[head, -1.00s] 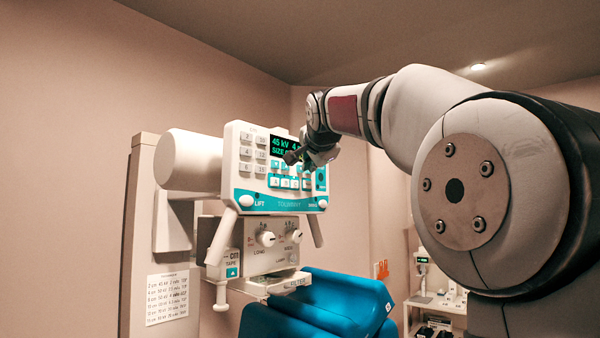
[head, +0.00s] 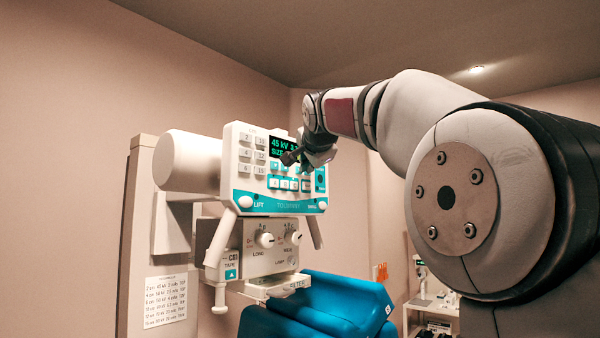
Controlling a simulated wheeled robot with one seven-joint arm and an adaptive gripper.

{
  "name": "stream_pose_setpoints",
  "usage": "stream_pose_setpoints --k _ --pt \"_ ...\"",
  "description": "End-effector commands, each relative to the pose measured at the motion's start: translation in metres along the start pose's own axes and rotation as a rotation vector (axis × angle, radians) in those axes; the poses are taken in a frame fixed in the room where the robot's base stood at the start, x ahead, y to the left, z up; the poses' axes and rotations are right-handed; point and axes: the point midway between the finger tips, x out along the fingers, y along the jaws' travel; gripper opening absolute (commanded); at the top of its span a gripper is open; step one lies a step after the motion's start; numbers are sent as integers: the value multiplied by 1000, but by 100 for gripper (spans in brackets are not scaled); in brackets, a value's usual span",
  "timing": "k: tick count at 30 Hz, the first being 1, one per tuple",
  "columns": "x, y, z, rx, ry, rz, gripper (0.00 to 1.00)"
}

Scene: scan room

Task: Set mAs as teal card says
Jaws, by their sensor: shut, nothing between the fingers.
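The x-ray tube head's control panel (head: 245,170) is white with grey keys and a teal lower band. Its dark display (head: 284,144) shows green text, "45 kV" and then a figure starting with 3; my gripper hides the rest. My gripper (head: 291,158) is shut and empty, with its dark fingertips in front of the display's lower edge and the small teal-and-white keys. I cannot tell whether it touches a key. A white printed chart (head: 166,300) hangs on the column, with small rows of cm, kV and mAs. I cannot make out a teal card.
Below the panel is a collimator box with two knobs (head: 266,239) and a tape unit (head: 231,264). Blue padded furniture (head: 330,300) stands below right. A white shelf cart (head: 437,312) stands behind, at right. My arm fills the right side.

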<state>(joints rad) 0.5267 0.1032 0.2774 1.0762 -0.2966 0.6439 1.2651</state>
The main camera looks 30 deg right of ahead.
Motion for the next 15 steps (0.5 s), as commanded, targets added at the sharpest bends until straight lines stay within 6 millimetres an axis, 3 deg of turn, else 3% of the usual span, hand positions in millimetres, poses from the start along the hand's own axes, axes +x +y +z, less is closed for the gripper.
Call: stream_pose_setpoints --k 15 --pt "-3 2 -2 -1 0 1 0"
